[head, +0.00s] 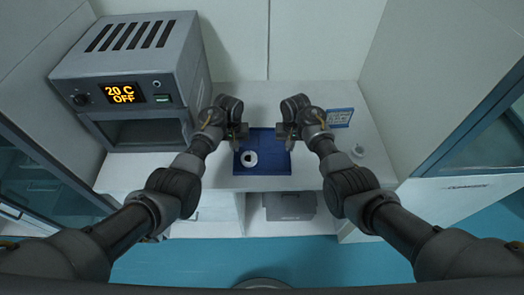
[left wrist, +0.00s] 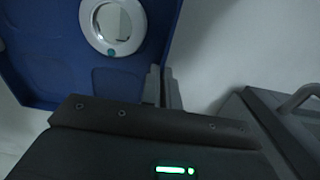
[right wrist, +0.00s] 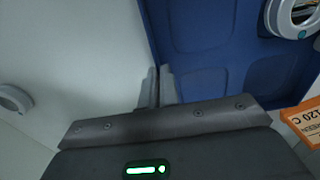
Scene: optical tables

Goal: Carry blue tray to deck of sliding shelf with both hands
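The blue tray (head: 275,170) sits on the white counter in front of me, with a white ring-shaped item (head: 249,158) on it. My left gripper (head: 238,139) is at the tray's left side; in the left wrist view its fingers (left wrist: 160,88) are close together with the tray's edge between them. My right gripper (head: 288,138) is at the right side; in the right wrist view its fingers (right wrist: 158,88) are close together on the opposite edge. The tray looks level. I cannot make out the sliding shelf with certainty.
A grey oven (head: 185,65) reading "20 C OFF" stands at the left. A grey box (head: 290,206) sits in a compartment below the counter. Glass-fronted cabinets flank both sides.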

